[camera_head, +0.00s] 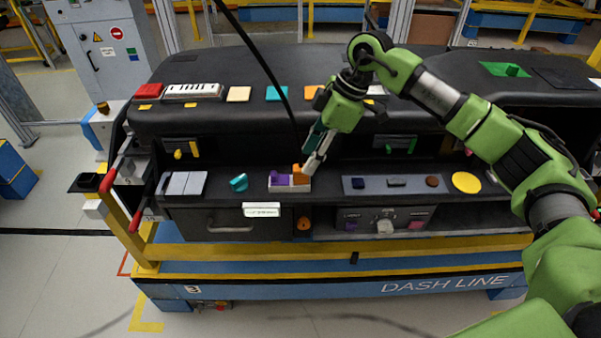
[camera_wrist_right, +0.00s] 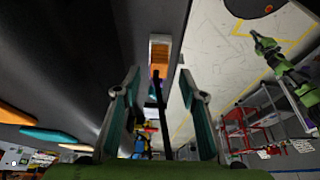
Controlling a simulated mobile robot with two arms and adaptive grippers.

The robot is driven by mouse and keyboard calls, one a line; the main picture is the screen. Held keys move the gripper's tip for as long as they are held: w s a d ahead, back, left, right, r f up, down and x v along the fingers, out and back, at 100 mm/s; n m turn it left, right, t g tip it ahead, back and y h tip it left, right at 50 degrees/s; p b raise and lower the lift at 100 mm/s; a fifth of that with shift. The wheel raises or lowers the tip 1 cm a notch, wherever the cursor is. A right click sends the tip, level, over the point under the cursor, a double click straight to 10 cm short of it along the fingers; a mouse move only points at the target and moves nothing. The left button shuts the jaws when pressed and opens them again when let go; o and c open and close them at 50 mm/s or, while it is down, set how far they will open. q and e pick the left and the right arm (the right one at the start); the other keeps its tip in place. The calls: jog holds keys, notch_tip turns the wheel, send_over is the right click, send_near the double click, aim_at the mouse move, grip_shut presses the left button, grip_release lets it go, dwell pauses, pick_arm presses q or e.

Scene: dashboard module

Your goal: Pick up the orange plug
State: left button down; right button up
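The orange plug (camera_head: 298,168) stands at the right end of a small white tray (camera_head: 290,189) on the dashboard's lower ledge. A purple piece (camera_head: 279,177) sits beside it on the left. My right gripper (camera_head: 310,164) points down at the plug's right side, its tips partly overlapping the tray in the head view. In the right wrist view the two fingers (camera_wrist_right: 158,78) are spread apart, and the orange plug (camera_wrist_right: 159,53) shows beyond the gap between them. Whether the fingertips touch the plug cannot be told. My left gripper is not in view.
A teal piece (camera_head: 239,182) lies left of the tray. A grey plate (camera_head: 365,187) with several small parts and a yellow disc (camera_head: 466,182) lie to the right. The dark upper dashboard (camera_head: 230,65) overhangs behind the ledge. A black cable crosses above the tray.

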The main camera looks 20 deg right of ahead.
aim_at(301, 167)
jog(key=p+x, duration=0.1)
jog(key=x, duration=0.1)
jog(key=p+x, duration=0.1)
jog(key=x, duration=0.1)
jog(key=shift+a+r+p, duration=0.1)
jog(key=shift+a+p, duration=0.15)
jog(key=shift+p, duration=0.05)
jog(key=shift+w+a+f, duration=0.15)
jog(key=shift+w+f, duration=0.05)
jog(key=shift+f, duration=0.4)
grip_shut()
